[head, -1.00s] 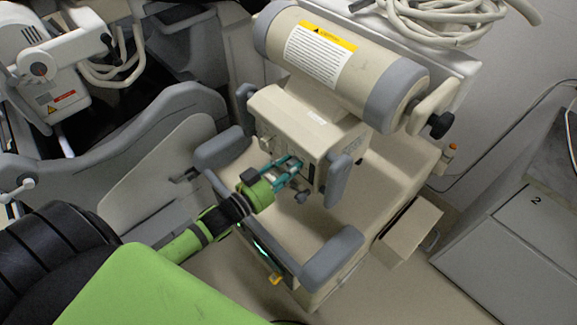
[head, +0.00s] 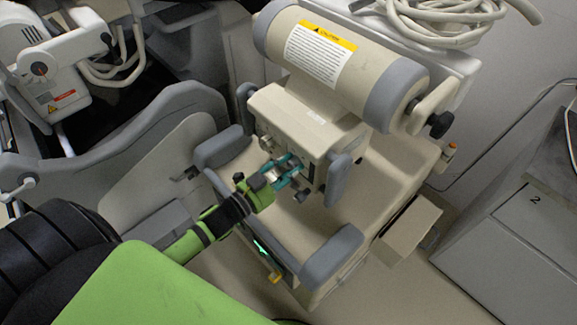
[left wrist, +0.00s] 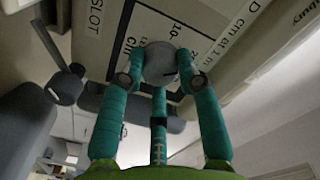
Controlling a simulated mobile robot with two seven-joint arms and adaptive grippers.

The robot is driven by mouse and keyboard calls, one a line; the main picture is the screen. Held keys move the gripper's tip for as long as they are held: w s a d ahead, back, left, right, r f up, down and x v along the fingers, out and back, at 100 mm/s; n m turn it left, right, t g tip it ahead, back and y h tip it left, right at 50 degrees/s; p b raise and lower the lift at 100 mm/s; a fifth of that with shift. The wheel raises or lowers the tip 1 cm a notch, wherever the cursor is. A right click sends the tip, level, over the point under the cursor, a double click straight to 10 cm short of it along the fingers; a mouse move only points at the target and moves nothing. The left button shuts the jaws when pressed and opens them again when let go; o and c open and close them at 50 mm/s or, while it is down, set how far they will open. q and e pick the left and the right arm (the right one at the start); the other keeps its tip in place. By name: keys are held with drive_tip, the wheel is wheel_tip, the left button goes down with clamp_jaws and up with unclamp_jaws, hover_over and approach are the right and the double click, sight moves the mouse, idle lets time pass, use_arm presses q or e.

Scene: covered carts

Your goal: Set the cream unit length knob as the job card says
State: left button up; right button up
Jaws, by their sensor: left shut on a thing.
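The cream unit (head: 310,125) stands on a cream cart, with a big cream cylinder above it. My left gripper (head: 287,168) reaches its front face from the lower left. In the left wrist view, the round grey knob (left wrist: 161,63) sits between the teal fingertips of my left gripper (left wrist: 160,72), which are shut on its two sides. A short dark line shows on the right of the knob's face. Printed marks around it include "10" and "cm"; the fingers hide part of the scale. No readable job card shows. My right gripper is not in view.
Grey padded bumpers (head: 332,255) flank the unit. "SLOT" and "D cm at 1 m" labels show on its panel in the left wrist view. An open cream box (head: 408,230) sits at the cart's right side. A grey cabinet (head: 520,245) stands at the right.

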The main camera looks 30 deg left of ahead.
use_arm(q)
drive_tip(key=shift+w+r+m, duration=0.1)
drive_tip(key=shift+r+m, duration=0.3)
drive_tip(key=shift+m, duration=0.2)
drive_tip(key=o, duration=1.1)
drive_tip(key=shift+d+f, duration=0.1)
drive_tip(key=shift+f, duration=0.1)
drive_tip(key=shift+s, duration=0.35)
drive_tip(key=v, duration=1.1)
drive_tip(key=shift+s+a, duration=0.15)
drive_tip(key=shift+a, duration=0.05)
